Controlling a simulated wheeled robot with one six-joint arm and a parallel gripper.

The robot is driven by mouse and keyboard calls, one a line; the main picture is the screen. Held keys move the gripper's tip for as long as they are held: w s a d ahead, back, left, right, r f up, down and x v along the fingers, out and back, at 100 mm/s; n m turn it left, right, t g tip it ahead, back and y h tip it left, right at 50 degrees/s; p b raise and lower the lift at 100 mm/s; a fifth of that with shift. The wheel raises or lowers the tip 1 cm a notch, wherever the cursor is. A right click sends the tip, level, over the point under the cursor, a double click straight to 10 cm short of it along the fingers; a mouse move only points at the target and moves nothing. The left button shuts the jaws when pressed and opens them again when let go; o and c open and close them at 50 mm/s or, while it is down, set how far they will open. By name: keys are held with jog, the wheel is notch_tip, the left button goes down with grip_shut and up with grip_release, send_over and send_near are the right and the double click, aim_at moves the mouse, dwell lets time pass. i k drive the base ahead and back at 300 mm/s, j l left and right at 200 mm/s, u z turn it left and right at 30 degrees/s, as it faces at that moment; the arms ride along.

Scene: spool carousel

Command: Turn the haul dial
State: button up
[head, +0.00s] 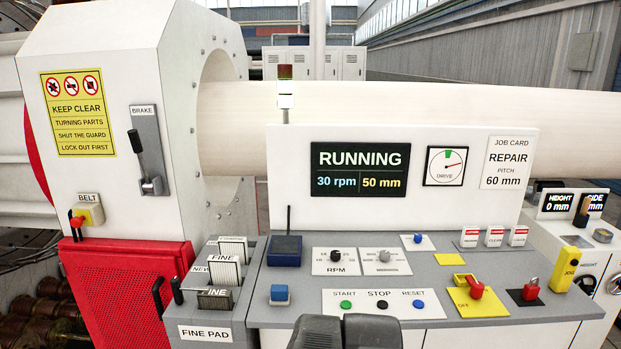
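Two dials sit side by side on the grey desk of the console. The left one has a black knob (336,255) on a white plate marked RPM. The right one has a pale grey knob (384,256) on a white plate whose label is too small to read; no dial's label legibly says haul. The screen (360,170) reads RUNNING, 30 rpm, 50 mm. The job card (507,163) reads REPAIR, pitch 60 mm. My gripper (345,331) shows as dark blocks at the bottom edge, in front of the START, STOP and RESET buttons, apart from both dials. Its opening is unclear.
A blue box with an antenna (284,250) stands left. A large pale pipe (420,125) runs behind the console. A brake lever (145,160) is at left.

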aim_at(384, 255)
jog(key=k+j, duration=0.15)
jog(key=i+l+u, duration=0.45)
jog(key=i+l, duration=0.65)
jog(key=l, duration=0.15)
